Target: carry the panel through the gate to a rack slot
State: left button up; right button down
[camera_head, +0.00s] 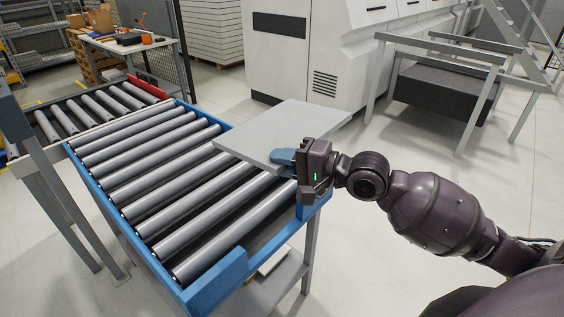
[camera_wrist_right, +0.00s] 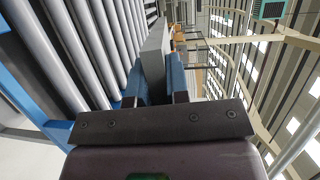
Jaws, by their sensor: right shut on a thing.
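The panel (camera_head: 287,129) is a flat light-grey board. It lies level over the right side of the blue-framed roller conveyor (camera_head: 160,180), with its far right part sticking out past the frame. My right gripper (camera_head: 284,157) is shut on the panel's near edge, with blue finger pads. In the right wrist view the panel (camera_wrist_right: 156,52) sits edge-on between the two blue fingers (camera_wrist_right: 158,82). I cannot tell whether the panel touches the rollers. My left gripper is not in view. No rack slot can be made out for certain.
A second roller section (camera_head: 88,110) joins at the back left, with a red piece (camera_head: 147,87) at its end. A large white machine (camera_head: 330,50) stands behind. A workbench (camera_head: 125,42) is at the back left. A metal frame (camera_head: 440,75) stands right, with open floor before it.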

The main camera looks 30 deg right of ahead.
notch_tip(320, 180, up, 2)
jog(key=g+h, duration=0.2)
jog(key=g, duration=0.1)
jog(key=shift+h, duration=0.3)
jog(key=g+h, duration=0.1)
jog(key=r+g+h, duration=0.1)
jog(key=g, duration=0.1)
jog(key=shift+r, duration=0.1)
jog(key=r+g+h, duration=0.1)
jog(key=g, duration=0.1)
jog(key=r+g+h, duration=0.1)
jog(key=g+h, duration=0.1)
jog(key=shift+h, duration=0.3)
jog(key=shift+r+g+h, duration=0.25)
jog(key=shift+g+h, duration=0.45)
jog(key=shift+g, duration=0.3)
